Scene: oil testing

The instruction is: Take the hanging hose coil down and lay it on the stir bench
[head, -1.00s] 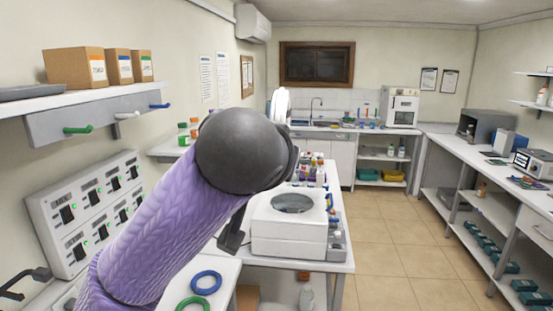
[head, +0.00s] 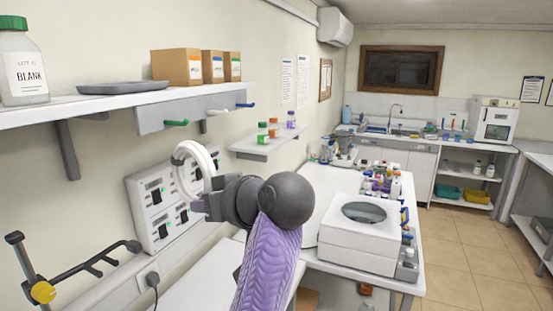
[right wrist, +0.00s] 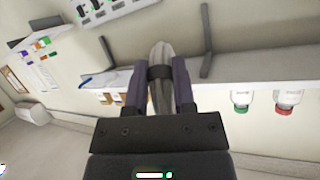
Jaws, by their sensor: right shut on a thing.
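The white hose coil (head: 195,147) is held upright as a ring in front of the wall panel of switches, below the peg rail. My right gripper (head: 203,200) is shut on its lower part. In the right wrist view the pale coil (right wrist: 160,62) stands edge-on between the two fingers of my right gripper (right wrist: 158,82). The coil is clear of the pegs. A white bench top (head: 205,278) lies below, partly hidden by my right arm. I cannot tell for certain which surface is the stir bench. My left gripper is out of view.
The rail has green (head: 176,123) and blue (head: 245,105) pegs. A shelf above carries boxes (head: 176,69) and a bottle (head: 20,65). A white machine (head: 362,232) stands right of my arm. A dark bar with a yellow knob (head: 43,292) is at lower left.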

